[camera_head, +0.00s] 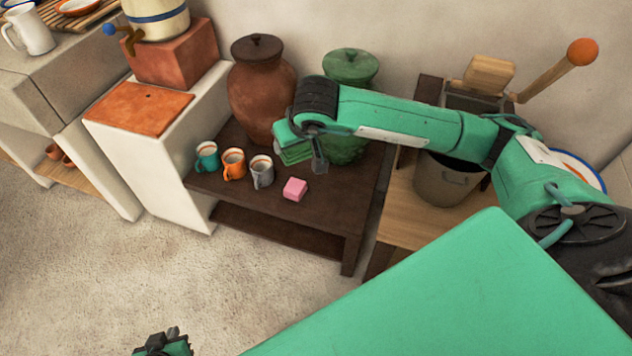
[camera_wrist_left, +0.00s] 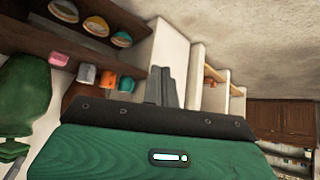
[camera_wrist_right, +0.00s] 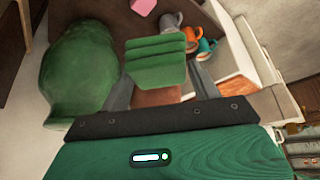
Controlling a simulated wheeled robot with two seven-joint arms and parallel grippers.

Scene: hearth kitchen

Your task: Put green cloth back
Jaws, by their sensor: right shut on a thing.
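The green cloth (camera_head: 293,153) is a small folded stack. It shows large between the fingers in the right wrist view (camera_wrist_right: 155,62). My right gripper (camera_head: 303,150) is shut on it and holds it above the dark wooden bench (camera_head: 330,225), in front of the green lidded jar (camera_head: 350,68). My left gripper (camera_head: 172,338) shows only partly at the bottom edge of the head view. In the left wrist view its two fingers (camera_wrist_left: 166,86) are together with nothing between them.
Teal (camera_head: 207,158), orange (camera_head: 233,164) and grey (camera_head: 262,171) mugs and a pink block (camera_head: 295,189) stand on the bench. A terracotta jar (camera_head: 258,90) stands behind them. A grey bucket (camera_head: 447,182) is to the right. The bench's front right corner is clear.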

